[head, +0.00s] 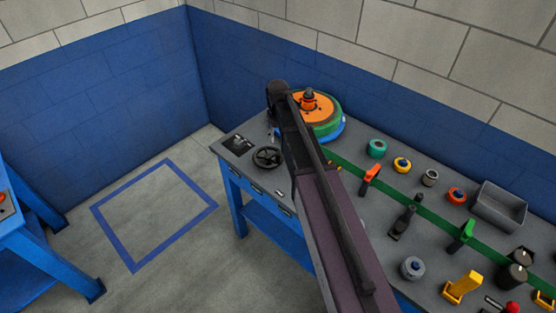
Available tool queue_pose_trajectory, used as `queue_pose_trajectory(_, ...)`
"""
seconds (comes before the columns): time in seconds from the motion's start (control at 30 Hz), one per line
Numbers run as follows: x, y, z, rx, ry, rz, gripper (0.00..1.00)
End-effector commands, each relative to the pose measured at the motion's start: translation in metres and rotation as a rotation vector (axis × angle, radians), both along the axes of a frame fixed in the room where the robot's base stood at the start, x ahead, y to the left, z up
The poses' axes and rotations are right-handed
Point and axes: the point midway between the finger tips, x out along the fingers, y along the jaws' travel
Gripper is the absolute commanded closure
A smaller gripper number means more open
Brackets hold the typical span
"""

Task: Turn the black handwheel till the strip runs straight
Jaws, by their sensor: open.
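The black handwheel (267,157) lies at the left end of the grey-topped workbench (228,157), just left of my arm. Its rim and spokes show clearly and nothing visible touches it. The green strip (434,217) runs from beside the orange-topped reel (318,104) along the bench toward the lower right. My arm crosses in front of the reel and the near part of the strip, so I cannot tell how straight the strip runs there. My gripper does not show clearly; the far end of my arm is a dark joint above the handwheel.
A dark panel (237,144) sits left of the handwheel. An orange clamp (370,177), a green clamp (463,234), a yellow block (462,288), a grey bin (500,206) and several small rollers stand along the bench. Left of it is open floor with a blue marked square (133,272).

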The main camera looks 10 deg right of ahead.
Motion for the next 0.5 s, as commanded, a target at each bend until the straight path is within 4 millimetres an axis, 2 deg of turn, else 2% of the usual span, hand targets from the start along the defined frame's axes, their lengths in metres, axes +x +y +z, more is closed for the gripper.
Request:
queue_pose_trajectory(0.03,0.000,0.000,-0.008,0.000,0.000,0.000,0.33)
queue_pose_trajectory(0.5,0.000,0.000,-0.045,0.000,0.000,0.000,0.33)
